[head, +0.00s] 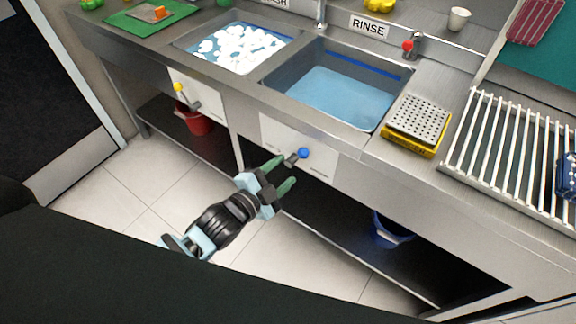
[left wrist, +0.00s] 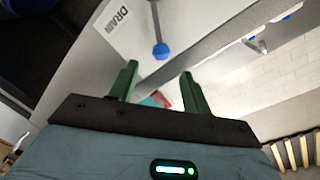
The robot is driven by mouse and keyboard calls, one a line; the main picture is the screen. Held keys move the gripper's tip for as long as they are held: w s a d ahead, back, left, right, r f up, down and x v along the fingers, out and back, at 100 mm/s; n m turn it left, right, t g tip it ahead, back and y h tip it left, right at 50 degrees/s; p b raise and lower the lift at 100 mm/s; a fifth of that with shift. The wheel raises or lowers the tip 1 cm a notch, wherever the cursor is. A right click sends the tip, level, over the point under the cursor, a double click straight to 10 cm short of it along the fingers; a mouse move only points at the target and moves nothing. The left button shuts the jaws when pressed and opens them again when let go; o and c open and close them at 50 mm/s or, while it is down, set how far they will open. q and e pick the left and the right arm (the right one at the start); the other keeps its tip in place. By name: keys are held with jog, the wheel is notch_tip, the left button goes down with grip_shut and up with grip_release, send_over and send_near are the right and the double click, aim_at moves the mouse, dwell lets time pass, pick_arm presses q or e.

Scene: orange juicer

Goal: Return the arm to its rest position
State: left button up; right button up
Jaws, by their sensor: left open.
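My left arm reaches in from the lower left in the head view. Its gripper (head: 287,173) is open, with two green fingers apart and nothing between them. The gripper is in front of the rinse sink's cabinet front, close to a blue-knobbed drain lever (head: 303,153). In the left wrist view the open fingers (left wrist: 159,71) point towards the blue knob (left wrist: 160,50), which appears beyond the fingertips. I cannot tell from these views whether a finger touches the lever. My right gripper is not in view.
The rinse sink (head: 340,97) holds blue water; the wash sink (head: 236,48) holds foam. A yellow-knobbed lever (head: 179,88) is at the left. A red bucket (head: 195,121) and blue bucket (head: 392,230) are below the counter. The tiled floor (head: 125,190) is clear.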

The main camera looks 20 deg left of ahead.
pick_arm(q)
jog(key=shift+s, duration=0.15)
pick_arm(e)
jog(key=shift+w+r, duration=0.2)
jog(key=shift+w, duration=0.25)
pick_arm(q)
jog(key=s+a+f+n+g+y+p, duration=0.1)
jog(key=s+f+n, duration=0.3)
jog(key=s, duration=0.6)
jog(key=s+a+f+n+g+y+p, duration=0.1)
jog(key=s+f+n, duration=0.4)
jog(key=s, duration=0.5)
jog(key=s+a+f+n+g+y+p, duration=0.1)
jog(key=s+a+f+n+g, duration=0.3)
jog(key=s, duration=0.7)
jog(key=shift+a+f+y, duration=0.3)
jog(key=shift+a+y, duration=0.2)
jog(key=shift+y, duration=0.4)
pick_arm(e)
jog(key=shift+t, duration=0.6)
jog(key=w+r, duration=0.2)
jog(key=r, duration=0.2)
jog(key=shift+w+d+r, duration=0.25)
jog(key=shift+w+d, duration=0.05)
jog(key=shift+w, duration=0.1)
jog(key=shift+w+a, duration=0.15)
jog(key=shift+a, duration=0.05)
